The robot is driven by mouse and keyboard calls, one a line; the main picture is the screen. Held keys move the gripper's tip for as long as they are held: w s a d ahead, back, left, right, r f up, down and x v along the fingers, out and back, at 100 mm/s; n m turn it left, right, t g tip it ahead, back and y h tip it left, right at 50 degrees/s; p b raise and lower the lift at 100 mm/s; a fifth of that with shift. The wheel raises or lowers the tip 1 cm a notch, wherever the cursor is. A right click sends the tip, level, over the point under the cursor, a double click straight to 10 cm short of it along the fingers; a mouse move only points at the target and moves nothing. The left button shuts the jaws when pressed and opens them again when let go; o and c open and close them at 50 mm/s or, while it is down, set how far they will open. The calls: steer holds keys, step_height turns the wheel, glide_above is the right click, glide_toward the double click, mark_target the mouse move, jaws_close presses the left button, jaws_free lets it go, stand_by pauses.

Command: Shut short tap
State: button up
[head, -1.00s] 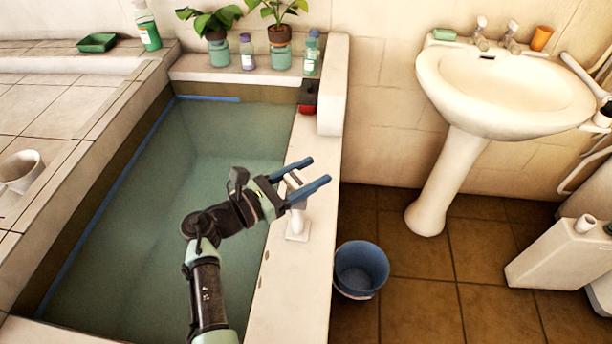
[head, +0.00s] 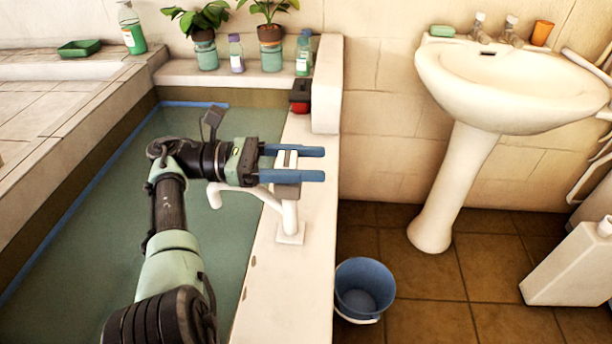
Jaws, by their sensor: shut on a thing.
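A white tap (head: 290,218) stands upright on the pale ledge of the water-filled tub. Its curved spout (head: 216,196) reaches left over the water, and I see no stream from it. My gripper (head: 314,163) is level above the tap, with its two blue fingers pointing right. The fingers are shut on the tap's handle (head: 287,160), which shows between them. The gripper hides part of the tap's upper end. Two small taps (head: 477,26) (head: 510,28) stand on the white washbasin at the upper right, away from my gripper.
The tub's ledge (head: 262,290) is bare near the tap. A red and black object (head: 300,96) sits farther back, beside a raised white block (head: 327,85). A blue bucket (head: 364,290) stands on the floor to the right. Plants and bottles line the back shelf.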

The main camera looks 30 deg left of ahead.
steer(key=shift+s+d+m+g+h+b, duration=0.15)
steer(key=shift+m+g+h+b, duration=0.2)
steer(key=shift+g+b, duration=0.35)
steer(key=o, duration=1.4)
steer(key=shift+c, duration=0.2)
